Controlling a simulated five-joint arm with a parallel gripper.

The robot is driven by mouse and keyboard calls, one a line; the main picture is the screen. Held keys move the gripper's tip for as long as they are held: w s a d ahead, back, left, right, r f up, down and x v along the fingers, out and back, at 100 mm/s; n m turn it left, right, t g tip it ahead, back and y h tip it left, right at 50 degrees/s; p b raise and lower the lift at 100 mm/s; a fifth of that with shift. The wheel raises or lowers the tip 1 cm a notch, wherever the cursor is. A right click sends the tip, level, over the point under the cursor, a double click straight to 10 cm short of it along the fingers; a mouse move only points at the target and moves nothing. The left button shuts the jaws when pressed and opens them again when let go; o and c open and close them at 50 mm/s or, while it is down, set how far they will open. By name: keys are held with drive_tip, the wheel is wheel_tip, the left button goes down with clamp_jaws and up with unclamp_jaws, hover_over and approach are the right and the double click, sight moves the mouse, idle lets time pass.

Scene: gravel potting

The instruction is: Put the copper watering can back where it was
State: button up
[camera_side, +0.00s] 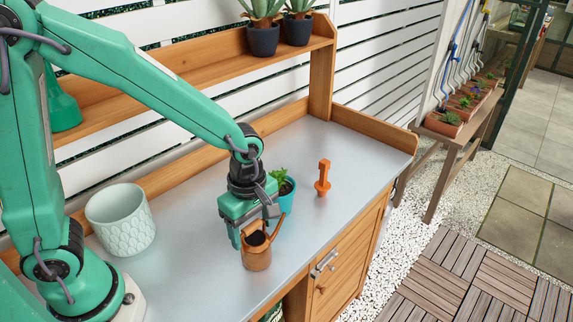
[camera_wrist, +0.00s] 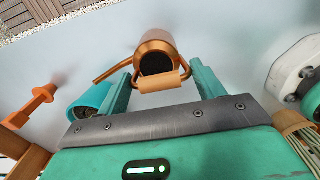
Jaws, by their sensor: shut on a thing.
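The copper watering can (camera_side: 257,257) is upright near the front of the grey bench top, with its dark opening facing up. In the wrist view the can (camera_wrist: 156,43) has its spout pointing left. My gripper (camera_side: 256,226) is above it, with its fingers shut on the can's handle. The wrist view shows the handle (camera_wrist: 162,82) between the two green fingers (camera_wrist: 162,88). I cannot tell whether the can's base touches the bench or hangs just above it.
A turquoise pot (camera_side: 284,198) with a small plant stands just behind my gripper. An orange hand tool (camera_side: 322,180) is upright farther right. A pale mint patterned pot (camera_side: 121,220) is at left. A wooden shelf (camera_side: 210,69) runs along the back.

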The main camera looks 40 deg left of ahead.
drive_tip(key=shift+f, duration=0.15)
drive_tip(key=o, duration=1.3)
wheel_tip(320, 180, up, 12)
drive_tip(key=shift+r, duration=0.2)
idle(0.3)
